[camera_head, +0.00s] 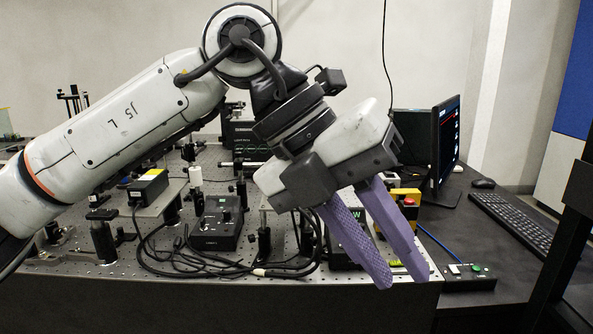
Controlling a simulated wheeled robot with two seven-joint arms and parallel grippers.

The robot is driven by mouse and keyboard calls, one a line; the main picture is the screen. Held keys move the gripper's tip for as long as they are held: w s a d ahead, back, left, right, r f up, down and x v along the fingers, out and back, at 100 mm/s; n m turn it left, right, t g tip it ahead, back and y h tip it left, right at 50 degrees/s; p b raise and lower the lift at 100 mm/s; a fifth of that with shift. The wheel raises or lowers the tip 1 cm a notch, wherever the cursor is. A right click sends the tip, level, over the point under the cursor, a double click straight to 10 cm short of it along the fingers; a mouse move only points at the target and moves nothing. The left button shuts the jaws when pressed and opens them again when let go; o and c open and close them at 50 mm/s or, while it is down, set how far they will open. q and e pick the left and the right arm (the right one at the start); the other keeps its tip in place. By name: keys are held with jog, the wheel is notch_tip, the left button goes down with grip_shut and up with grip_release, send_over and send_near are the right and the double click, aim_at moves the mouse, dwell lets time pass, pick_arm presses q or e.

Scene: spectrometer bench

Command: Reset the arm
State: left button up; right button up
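My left arm (130,118) comes in from the left, with "J5 L" marked on its white link. It bends at a round joint high in the picture. My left gripper (402,281) hangs from it, tilted down to the right, near the front right corner of the optical bench (280,280). Its two purple fingers stand apart, with no object seen held between them. They hide part of the bench edge and a box behind them. My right gripper is not in view.
The bench carries a black control box (217,222), a yellow-topped device (148,186), posts and looped black cables (215,268). On the right stand a monitor (446,150), a keyboard (512,222), a red emergency button (408,202) and a small switch box (468,277).

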pick_arm(q)
jog(key=s+d+r+g+h, duration=0.2)
jog(key=s+d+g+h, duration=0.3)
jog(key=h, duration=0.4)
jog(key=w+a+f+n+t+h+p, duration=0.1)
jog(key=w+a+f+n+t+h, duration=0.2)
jog(key=w+n+t, duration=0.55)
jog(key=w+a+f+n+t+h, duration=0.2)
jog(key=w+a+n+t+h, duration=0.25)
jog(key=n+t, duration=0.6)
jog(key=w+a+f+n+t+y, duration=0.2)
jog(key=a+f+n+t+y, duration=0.1)
jog(key=a+f+n+y, duration=0.35)
jog(key=w+a+f+n+t+y, duration=0.3)
jog(key=f+n+y, duration=0.3)
jog(key=f+n, duration=0.3)
jog(key=s+a+f+n+g+y, duration=0.25)
jog(key=a+f+y, duration=0.2)
jog(key=f, duration=0.75)
jog(key=s+a+f+n+g+y, duration=0.1)
jog(key=s+a+f+g+y, duration=0.1)
jog(key=s+f, duration=0.8)
jog(key=s+a+f+n+g+y+p, duration=0.1)
jog(key=s+a+f+g, duration=0.4)
jog(key=s+f, duration=0.5)
jog(key=shift+a+y, duration=0.45)
jog(key=shift+a, duration=0.25)
